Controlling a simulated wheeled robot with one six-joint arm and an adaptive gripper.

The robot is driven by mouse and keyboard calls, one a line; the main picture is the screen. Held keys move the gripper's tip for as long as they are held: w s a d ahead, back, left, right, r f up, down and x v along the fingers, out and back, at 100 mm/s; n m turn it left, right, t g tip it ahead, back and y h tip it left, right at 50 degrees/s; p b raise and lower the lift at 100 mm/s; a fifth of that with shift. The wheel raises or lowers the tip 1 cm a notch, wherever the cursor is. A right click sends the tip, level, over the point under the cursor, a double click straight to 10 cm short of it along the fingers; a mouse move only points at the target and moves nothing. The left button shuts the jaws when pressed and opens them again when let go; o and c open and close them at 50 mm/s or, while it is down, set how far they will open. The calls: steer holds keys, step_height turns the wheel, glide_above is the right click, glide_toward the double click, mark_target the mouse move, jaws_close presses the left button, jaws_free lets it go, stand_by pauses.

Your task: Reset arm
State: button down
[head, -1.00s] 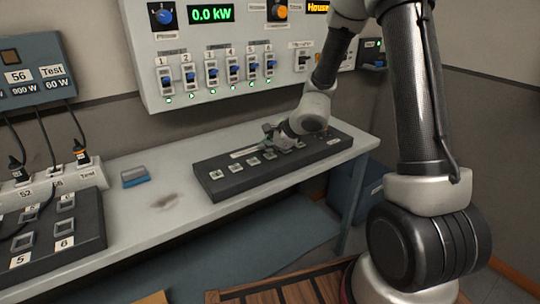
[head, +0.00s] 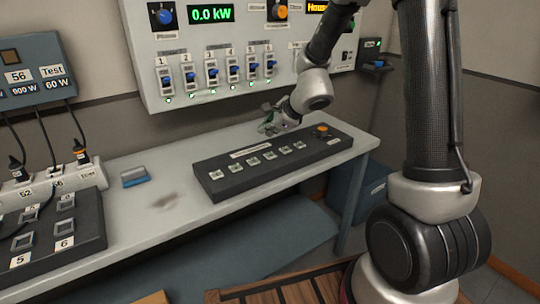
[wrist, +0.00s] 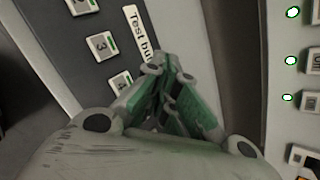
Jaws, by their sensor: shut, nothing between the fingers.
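My gripper (head: 270,126) is above the back edge of the fader board, in front of the wall panel. In the wrist view my gripper (wrist: 168,62) shows its green-padded fingers together at the tips, with nothing between them. The dark fader board (head: 235,180) lies on the white table, with a row of square buttons and an orange knob (head: 321,129) at its right end. In the wrist view the board (wrist: 95,55) shows buttons labelled 3 and 4 and a partly hidden label starting "Test bu". My gripper appears apart from the board.
The wall panel (head: 210,110) has several numbered blue switches, green lights and a 0.0 kW display. The white table (head: 160,215) holds a blue-edged block (head: 134,177), a socket strip (head: 75,182) and another dark button box (head: 75,240) at left. The table's middle-left is mostly clear.

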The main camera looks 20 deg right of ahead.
steer(key=s+n, duration=0.1)
steer(key=s, duration=0.1)
steer(key=s+f+n+g+y, duration=0.1)
steer(key=n, duration=0.1)
steer(key=s+a+n+g, duration=0.1)
steer(key=s+n, duration=0.1)
steer(key=shift+s+f, duration=0.3)
steer(key=s+d+r+n+h, duration=0.2)
steer(key=s+d+r+n, duration=0.3)
steer(key=s, duration=0.4)
steer(key=s+d+r+n+g+h, duration=0.1)
steer(key=s+d+r+n, duration=0.4)
steer(key=s, duration=0.4)
steer(key=s+d+r+n+h, duration=0.2)
steer(key=s+d+r+n, duration=0.4)
steer(key=s, duration=0.4)
steer(key=shift+d+g+h, duration=0.3)
steer(key=shift+d, duration=0.1)
steer(key=shift+r, duration=0.1)
